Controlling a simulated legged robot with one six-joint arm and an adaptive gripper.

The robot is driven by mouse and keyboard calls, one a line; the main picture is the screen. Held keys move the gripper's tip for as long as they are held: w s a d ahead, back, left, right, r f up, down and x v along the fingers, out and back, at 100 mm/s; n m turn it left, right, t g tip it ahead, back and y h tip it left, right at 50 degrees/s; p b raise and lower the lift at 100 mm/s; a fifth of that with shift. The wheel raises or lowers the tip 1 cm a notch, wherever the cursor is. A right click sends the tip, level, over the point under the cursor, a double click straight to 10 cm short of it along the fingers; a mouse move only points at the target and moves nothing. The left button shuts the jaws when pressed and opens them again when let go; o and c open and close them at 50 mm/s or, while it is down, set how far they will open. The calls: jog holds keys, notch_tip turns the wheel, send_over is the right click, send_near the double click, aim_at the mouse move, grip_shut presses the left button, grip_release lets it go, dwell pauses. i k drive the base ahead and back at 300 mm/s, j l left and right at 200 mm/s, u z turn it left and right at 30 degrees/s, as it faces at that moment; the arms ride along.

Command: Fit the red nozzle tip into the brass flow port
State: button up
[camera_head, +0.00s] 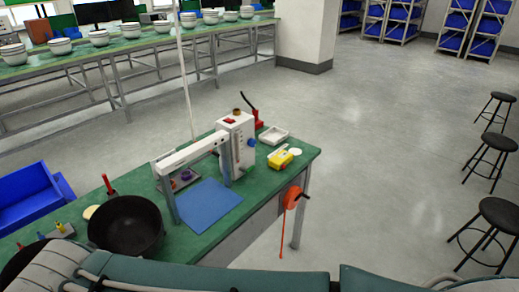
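A white upright instrument box (237,142) stands on the green bench. A small brass-brown round fitting (237,112) sits on its top and looks like the brass flow port. It is too small to see its opening. A slim red upright piece (109,186) stands near the bench's back left edge; it may be the red nozzle tip, but I cannot tell for sure. A black-handled red-based tool (256,115) stands just behind the box. My gripper is not in view; only teal and grey parts of my body show along the bottom edge.
A white frame (189,154) arches beside a blue mat (208,204). Stools (498,212) stand right; the floor between is clear.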

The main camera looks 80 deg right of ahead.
aim_at(242, 129)
jog(key=z, duration=2.5)
jog(key=i+j+u, duration=0.1)
jog(key=u, duration=0.35)
jog(key=i+u, duration=0.2)
jog(key=u, duration=0.3)
jog(key=i+u, duration=0.2)
jog(key=u, duration=0.25)
